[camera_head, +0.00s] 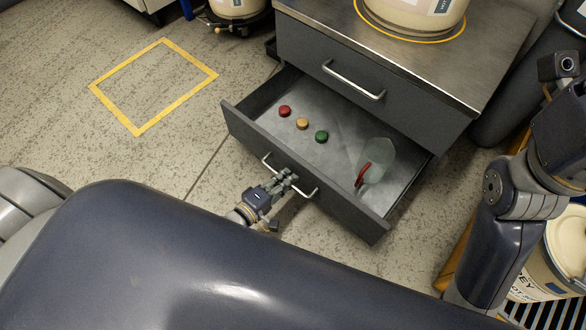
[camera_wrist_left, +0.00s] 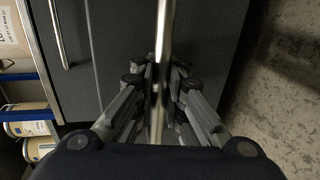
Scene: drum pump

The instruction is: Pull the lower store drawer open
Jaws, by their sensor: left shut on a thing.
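The lower drawer (camera_head: 304,188) of the grey cabinet stands pulled out, and its inside shows in the head view. Its bar handle (camera_head: 308,192) runs across the drawer front. My left gripper (camera_head: 288,178) is shut on this handle near its middle. In the left wrist view the fingers (camera_wrist_left: 157,88) close around the metal bar (camera_wrist_left: 165,30) in front of the dark drawer front (camera_wrist_left: 210,40). My right arm shows at the right of the head view, but its fingertips cannot be made out.
The upper drawer (camera_head: 340,85) is shut. A yellow floor square (camera_head: 137,134) is empty. A pail (camera_head: 550,265) stands at right.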

